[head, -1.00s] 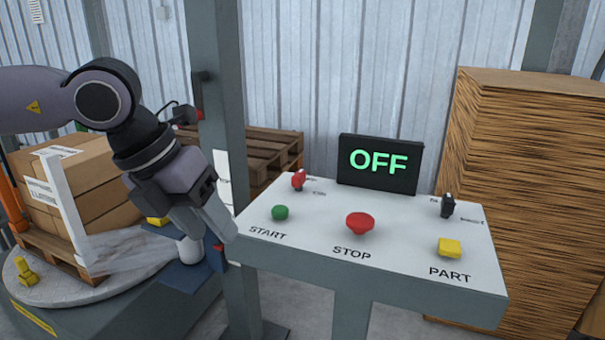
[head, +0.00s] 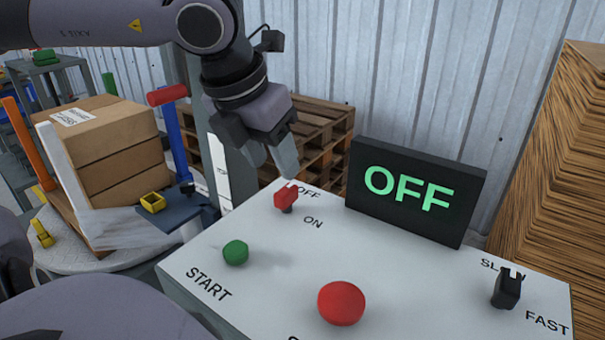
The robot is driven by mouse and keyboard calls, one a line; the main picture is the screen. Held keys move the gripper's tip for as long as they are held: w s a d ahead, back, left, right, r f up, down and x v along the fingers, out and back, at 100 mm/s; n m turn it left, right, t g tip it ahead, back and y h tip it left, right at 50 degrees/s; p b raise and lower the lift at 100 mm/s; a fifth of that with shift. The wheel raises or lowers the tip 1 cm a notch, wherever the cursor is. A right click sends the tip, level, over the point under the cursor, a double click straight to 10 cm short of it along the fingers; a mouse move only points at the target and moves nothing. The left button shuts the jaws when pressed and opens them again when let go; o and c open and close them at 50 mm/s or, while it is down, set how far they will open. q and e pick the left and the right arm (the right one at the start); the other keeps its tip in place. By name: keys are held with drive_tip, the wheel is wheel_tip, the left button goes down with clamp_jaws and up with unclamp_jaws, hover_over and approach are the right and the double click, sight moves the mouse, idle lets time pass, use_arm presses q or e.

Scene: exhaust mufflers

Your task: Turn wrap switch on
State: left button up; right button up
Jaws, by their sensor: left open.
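The red rotary switch (head: 286,198) stands at the back left of the white control panel (head: 260,290), beside the printed words OFF and ON. Its marker end is near the OFF label. The black display (head: 416,190) behind it reads OFF in green. My left gripper (head: 275,168) is open and empty, pointing down just above and behind the red switch. I see no clear contact between them. My right gripper does not show.
The panel also holds a green START button (head: 236,252), a large red button (head: 341,302) and a black SLOW/FAST switch (head: 507,288). Boxes (head: 115,150) sit on a turntable at left. Wooden pallets (head: 310,135) stand behind.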

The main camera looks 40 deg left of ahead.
sight(285, 190)
use_arm(q)
drive_tip(key=shift+x, duration=3.5)
clamp_jaws()
